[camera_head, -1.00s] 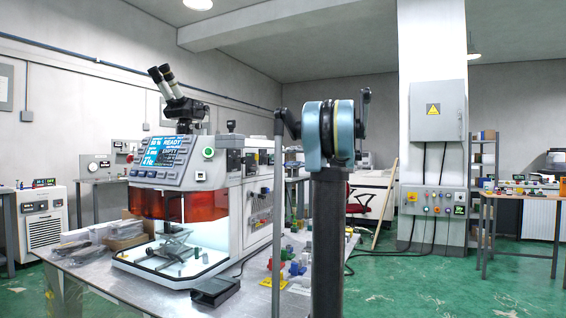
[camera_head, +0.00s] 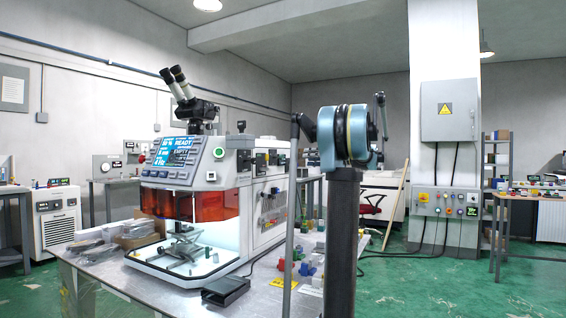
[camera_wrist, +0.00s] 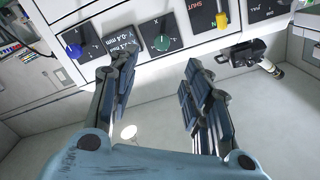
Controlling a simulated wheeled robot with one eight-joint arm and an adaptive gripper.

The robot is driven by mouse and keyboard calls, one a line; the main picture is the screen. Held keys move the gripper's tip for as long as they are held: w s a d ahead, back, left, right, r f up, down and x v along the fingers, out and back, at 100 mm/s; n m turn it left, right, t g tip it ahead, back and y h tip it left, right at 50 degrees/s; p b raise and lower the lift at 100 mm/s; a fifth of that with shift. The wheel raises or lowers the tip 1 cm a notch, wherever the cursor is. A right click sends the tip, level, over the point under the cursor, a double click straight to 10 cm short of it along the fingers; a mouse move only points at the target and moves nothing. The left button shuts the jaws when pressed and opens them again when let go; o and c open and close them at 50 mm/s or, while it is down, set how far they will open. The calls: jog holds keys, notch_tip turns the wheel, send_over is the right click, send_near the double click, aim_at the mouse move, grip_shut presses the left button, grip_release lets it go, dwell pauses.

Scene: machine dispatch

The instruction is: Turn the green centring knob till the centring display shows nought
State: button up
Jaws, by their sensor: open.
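In the wrist view, which is turned over, the green knob (camera_wrist: 163,43) sits on a dark square plate on the white machine panel. Beside it on the left is a dark display (camera_wrist: 124,46) with white X and Y readings in mm; the Y line seems to read -0.4, and the X figure is not clear. My left finger partly covers this display. My gripper (camera_wrist: 160,72) is open and empty, its fingers spread to either side below the knob in the picture, apart from it. In the head view the machine (camera_head: 205,180) stands on a table; my gripper is not discernible there.
A blue knob (camera_wrist: 75,50) lies left of the display, and a yellow handle (camera_wrist: 221,20) lies right of the green knob. A black microscope eyepiece (camera_wrist: 268,66) juts out at the right. The metal table (camera_head: 100,262) holds several small coloured parts and a black pedal (camera_head: 226,290).

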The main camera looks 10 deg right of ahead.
aim_at(283, 158)
jog(key=w+a+n, duration=0.1)
jog(key=w+a, duration=0.2)
jog(key=a, duration=0.1)
jog(key=w+a+n, duration=0.2)
jog(key=a, duration=0.2)
jog(key=w+a+n, duration=0.2)
jog(key=w+a, duration=0.1)
jog(key=a, duration=0.1)
jog(key=shift+w+a+g+y, duration=0.2)
jog(key=shift+w+g+y, duration=0.1)
jog(key=shift+g+y, duration=0.1)
dwell(0.3)
grip_shut()
